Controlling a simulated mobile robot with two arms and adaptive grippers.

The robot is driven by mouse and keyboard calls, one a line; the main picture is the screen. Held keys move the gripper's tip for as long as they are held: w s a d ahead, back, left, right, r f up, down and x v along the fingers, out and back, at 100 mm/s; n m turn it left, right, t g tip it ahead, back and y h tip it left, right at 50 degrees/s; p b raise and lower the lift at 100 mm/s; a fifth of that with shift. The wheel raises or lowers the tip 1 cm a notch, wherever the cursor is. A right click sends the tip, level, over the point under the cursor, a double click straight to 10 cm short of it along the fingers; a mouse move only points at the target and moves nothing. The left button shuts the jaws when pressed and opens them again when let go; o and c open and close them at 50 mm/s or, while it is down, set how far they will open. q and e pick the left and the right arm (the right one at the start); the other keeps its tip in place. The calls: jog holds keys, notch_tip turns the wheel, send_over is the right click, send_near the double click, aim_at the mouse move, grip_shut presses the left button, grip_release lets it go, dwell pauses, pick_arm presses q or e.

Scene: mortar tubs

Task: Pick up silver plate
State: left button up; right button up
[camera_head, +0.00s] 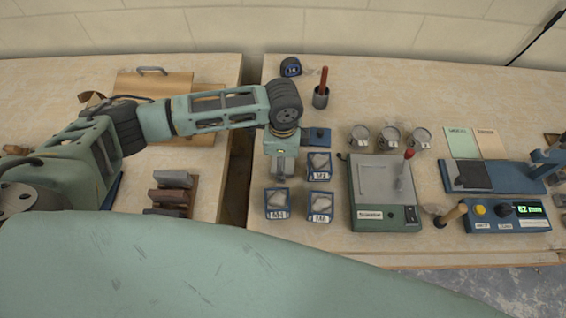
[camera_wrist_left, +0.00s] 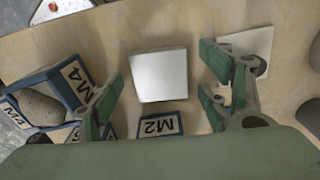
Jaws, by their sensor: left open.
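The silver plate (camera_wrist_left: 159,75) is a flat, bright square in the middle of the left wrist view. My left gripper (camera_wrist_left: 161,88) is open, with one finger on each side of the plate and a visible gap to both. How high the fingers are above it I cannot tell. In the head view my left gripper (camera_head: 284,176) points down over the right table, behind the small labelled tubs. The plate is not clearly visible there and seems hidden by the gripper. My right gripper is not in view.
A grey machine with a red-knobbed lever (camera_head: 385,215) stands to the right. A gap separates the two tables.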

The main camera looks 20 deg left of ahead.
pick_arm(q)
jog(key=shift+c, duration=0.6)
jog(key=c, duration=1.3)
